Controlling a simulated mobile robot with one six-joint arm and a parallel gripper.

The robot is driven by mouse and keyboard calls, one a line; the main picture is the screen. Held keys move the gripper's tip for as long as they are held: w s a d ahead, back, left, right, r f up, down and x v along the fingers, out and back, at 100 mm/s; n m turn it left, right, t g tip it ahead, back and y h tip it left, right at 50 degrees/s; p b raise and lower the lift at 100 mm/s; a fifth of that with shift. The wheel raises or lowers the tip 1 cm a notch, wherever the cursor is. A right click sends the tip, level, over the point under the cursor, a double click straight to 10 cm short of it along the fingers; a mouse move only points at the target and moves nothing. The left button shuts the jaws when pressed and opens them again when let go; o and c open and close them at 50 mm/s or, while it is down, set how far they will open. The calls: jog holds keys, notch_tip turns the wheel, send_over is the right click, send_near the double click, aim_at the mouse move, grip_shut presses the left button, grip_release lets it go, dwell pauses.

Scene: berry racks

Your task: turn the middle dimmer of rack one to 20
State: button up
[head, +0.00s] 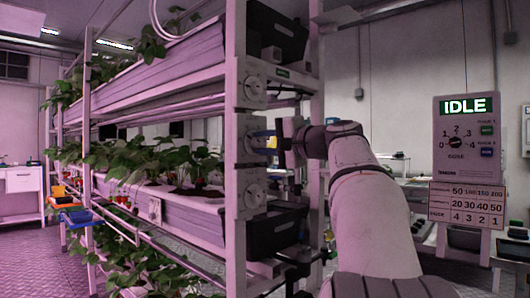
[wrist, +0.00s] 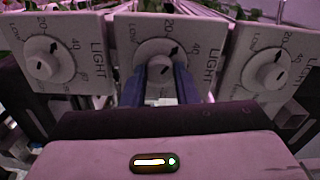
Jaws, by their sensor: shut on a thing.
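Three white dimmers with round knobs sit in a column on the rack's end post. The middle dimmer (head: 250,143) is partly hidden by my gripper (head: 275,141). In the wrist view my gripper's blue fingers (wrist: 160,82) are shut on the middle knob (wrist: 159,66), one on each side. The middle dial's black pointer (wrist: 173,49) points up and right, between the 20 and 40 marks. The other two dimmers show an upper one (head: 252,90) and a lower one (head: 252,196) in the head view; they flank the middle one in the wrist view.
Tiered plant troughs (head: 180,65) with strawberry plants run away to the left. Black boxes sit on the rack end near the dimmers. A panel (head: 466,140) reading IDLE with a dial stands at the right, above a number board (head: 466,205). Floor is open at the far left.

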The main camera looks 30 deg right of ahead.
jog(key=n+b, duration=0.2)
jog(key=n, duration=0.3)
jog(key=shift+f+b, duration=0.15)
jog(key=shift+b, duration=0.15)
jog(key=shift+n, duration=0.3)
jog(key=o, duration=1)
jog(key=shift+s, duration=0.1)
jog(key=v, duration=0.7)
jog(key=shift+s+p, duration=0.3)
jog(key=shift+p, duration=0.05)
jog(key=shift+w, duration=0.1)
